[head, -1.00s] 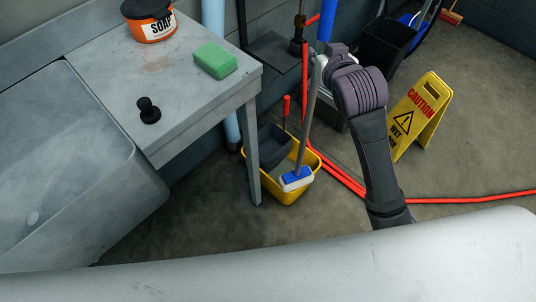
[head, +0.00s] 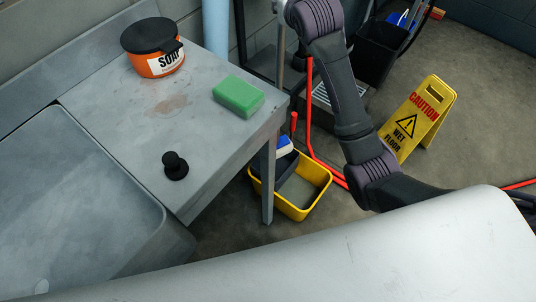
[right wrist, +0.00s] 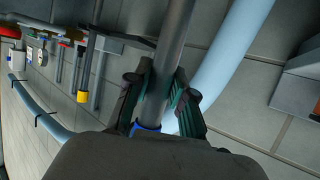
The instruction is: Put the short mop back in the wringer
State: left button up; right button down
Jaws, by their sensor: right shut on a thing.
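The short mop has a grey handle (head: 281,65) and a blue and white head (head: 284,146). Its head shows over the back of the dark grey wringer (head: 268,170), which sits in the left part of the yellow mop bucket (head: 308,210). I cannot tell whether the head touches the wringer. My right gripper (right wrist: 160,95) is shut around the mop handle (right wrist: 174,45) in the right wrist view. In the head view it is at the top edge, mostly cut off. My left gripper is not in view.
A metal table (head: 200,130) with its leg (head: 267,185) stands just left of the bucket. It bears a soap tub (head: 155,50), green sponge (head: 238,96) and black plug (head: 175,165). A yellow caution sign (head: 420,115) stands right. A red hose (head: 325,165) runs behind the bucket.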

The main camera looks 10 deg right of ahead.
aim_at(281, 66)
notch_tip(281, 66, down, 18)
jog(key=shift+r+b, duration=0.15)
jog(key=shift+b, duration=0.45)
jog(key=shift+s, duration=0.1)
jog(key=c, duration=1.4)
grip_release()
jog(key=shift+f, duration=0.25)
jog(key=o, duration=0.4)
jog(key=shift+r, duration=0.1)
